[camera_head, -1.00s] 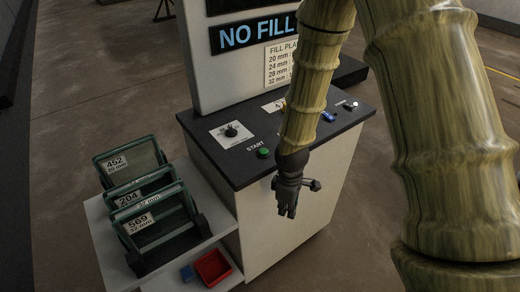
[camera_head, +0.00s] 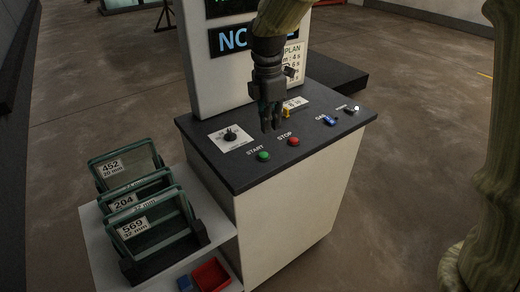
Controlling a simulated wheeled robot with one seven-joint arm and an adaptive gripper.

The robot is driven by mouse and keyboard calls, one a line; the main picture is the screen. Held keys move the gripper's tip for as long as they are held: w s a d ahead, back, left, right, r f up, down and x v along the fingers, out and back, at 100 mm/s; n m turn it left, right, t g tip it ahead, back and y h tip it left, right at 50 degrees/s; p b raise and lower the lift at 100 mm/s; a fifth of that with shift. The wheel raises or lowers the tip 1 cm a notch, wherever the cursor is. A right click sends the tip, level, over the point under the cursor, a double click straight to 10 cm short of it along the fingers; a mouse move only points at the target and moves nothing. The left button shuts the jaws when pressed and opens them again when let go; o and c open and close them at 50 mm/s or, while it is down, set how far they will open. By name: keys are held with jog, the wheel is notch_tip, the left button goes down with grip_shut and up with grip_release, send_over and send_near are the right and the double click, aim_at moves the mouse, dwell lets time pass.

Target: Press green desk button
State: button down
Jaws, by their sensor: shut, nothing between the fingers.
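The green START button (camera_head: 263,156) sits near the front edge of the dark desk top (camera_head: 238,177) and is in clear view. My gripper (camera_head: 270,129) points down with its fingers shut and empty. In the picture its fingertips are just above and slightly right of the green button, apart from it. How high they are over the desk top I cannot tell.
A red STOP button (camera_head: 293,141) is right of the green one. A black knob (camera_head: 231,134), a yellow control (camera_head: 286,113) and a blue switch (camera_head: 328,120) are also on the desk. A display panel (camera_head: 205,70) stands behind. Green-framed racks (camera_head: 150,220) are at left.

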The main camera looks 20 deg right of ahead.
notch_tip(320, 180, up, 5)
jog(key=n, duration=0.2)
send_over(259, 156)
jog(key=shift+s+f+y, duration=0.1)
jog(key=shift+f+y, duration=0.05)
jog(key=shift+y, duration=0.25)
notch_tip(259, 156, down, 14)
jog(key=shift+f+p, duration=0.1)
jog(key=shift+p, duration=0.9)
